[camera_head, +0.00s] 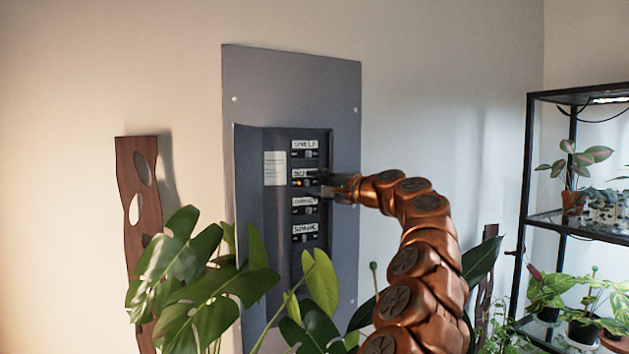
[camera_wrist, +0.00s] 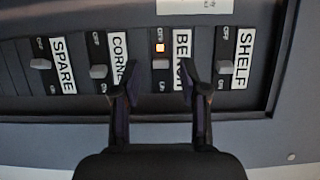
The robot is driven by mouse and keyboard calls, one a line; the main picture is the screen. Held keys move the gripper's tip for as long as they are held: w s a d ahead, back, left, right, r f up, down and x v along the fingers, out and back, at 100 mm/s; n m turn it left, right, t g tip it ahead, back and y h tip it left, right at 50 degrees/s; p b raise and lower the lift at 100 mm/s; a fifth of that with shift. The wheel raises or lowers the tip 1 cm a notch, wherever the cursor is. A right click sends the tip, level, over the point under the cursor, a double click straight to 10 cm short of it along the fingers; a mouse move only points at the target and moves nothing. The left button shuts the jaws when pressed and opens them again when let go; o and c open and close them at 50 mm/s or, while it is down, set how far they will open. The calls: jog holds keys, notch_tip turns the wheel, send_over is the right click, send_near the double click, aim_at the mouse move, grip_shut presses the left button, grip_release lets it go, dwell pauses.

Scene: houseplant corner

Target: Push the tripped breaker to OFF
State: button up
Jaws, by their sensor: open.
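The tripped breaker is the BENCH one (camera_wrist: 161,63), with a lit orange lamp (camera_wrist: 159,47) beside its grey lever; in the head view its row (camera_head: 299,174) is partly hidden by my gripper. OFF is marked at the top of the wrist view and ON at the bottom; the lever sits between them. My gripper (camera_wrist: 159,73) is open and empty, its two fingers either side of the BENCH lever's column in the picture. I cannot tell whether a fingertip touches anything. In the head view my gripper (camera_head: 318,184) is close to the panel.
The SHELF (camera_wrist: 222,68), CORNER (camera_wrist: 98,71) and SPARE (camera_wrist: 40,64) breakers flank it closely. The grey panel door (camera_head: 249,210) hangs at the opening's left. Leafy plants (camera_head: 190,275) stand below the panel. A black plant shelf (camera_head: 524,190) is at the right.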

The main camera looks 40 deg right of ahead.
jog(key=shift+w, duration=0.7)
grip_shut()
